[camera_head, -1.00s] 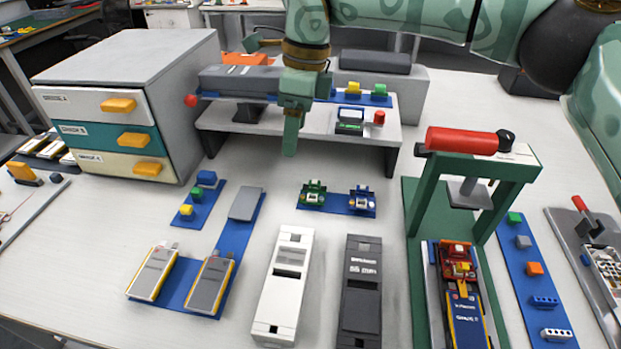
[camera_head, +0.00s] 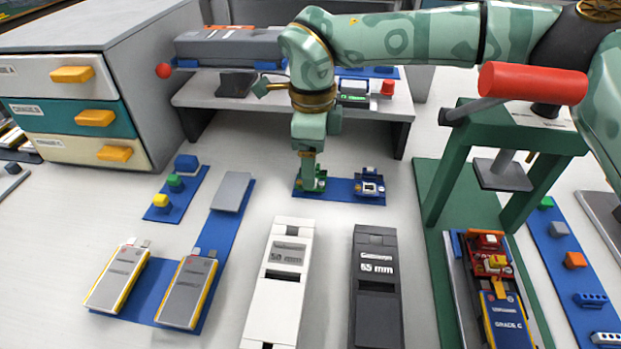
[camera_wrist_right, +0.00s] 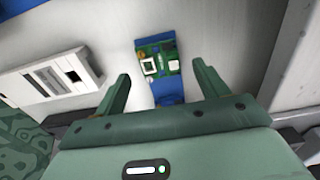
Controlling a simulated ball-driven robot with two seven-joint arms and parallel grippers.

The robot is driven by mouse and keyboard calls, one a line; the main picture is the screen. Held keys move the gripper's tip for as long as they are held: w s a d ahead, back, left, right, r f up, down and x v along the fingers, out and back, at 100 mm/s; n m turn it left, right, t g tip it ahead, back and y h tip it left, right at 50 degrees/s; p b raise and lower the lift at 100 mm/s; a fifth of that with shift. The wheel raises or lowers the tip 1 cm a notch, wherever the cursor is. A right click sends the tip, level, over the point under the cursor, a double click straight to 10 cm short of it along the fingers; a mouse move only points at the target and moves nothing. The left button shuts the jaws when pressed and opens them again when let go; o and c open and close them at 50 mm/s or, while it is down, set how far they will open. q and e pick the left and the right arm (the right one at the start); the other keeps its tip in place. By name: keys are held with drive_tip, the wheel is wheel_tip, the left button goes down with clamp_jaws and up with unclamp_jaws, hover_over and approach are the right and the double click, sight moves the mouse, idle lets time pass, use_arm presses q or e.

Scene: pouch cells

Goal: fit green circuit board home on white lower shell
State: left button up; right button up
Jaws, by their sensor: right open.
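A small green circuit board (camera_head: 320,184) sits on a blue mat (camera_head: 341,189) behind the two long shells. My right gripper (camera_head: 308,180) is down over this board, pointing downward and hiding part of it. In the right wrist view, the green board (camera_wrist_right: 156,64) shows between and beyond the fingertips of my open right gripper (camera_wrist_right: 160,70), with nothing held. The white lower shell (camera_head: 270,312) lies in front of the mat; it also shows at the left of the right wrist view (camera_wrist_right: 45,82). My left gripper is not in view.
A dark grey shell (camera_head: 376,310) lies right of the white one. A second board (camera_head: 370,185) is on the mat's right end. A green press (camera_head: 455,170) stands at right, a shelf (camera_head: 290,106) behind, and drawers (camera_head: 130,80) at left. Two cells (camera_head: 188,290) lie front left.

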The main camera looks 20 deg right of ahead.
wheel_tip(320, 180, down, 3)
drive_tip(key=shift+w+r, duration=0.15)
drive_tip(key=shift+r, duration=0.2)
drive_tip(key=c, duration=1.1)
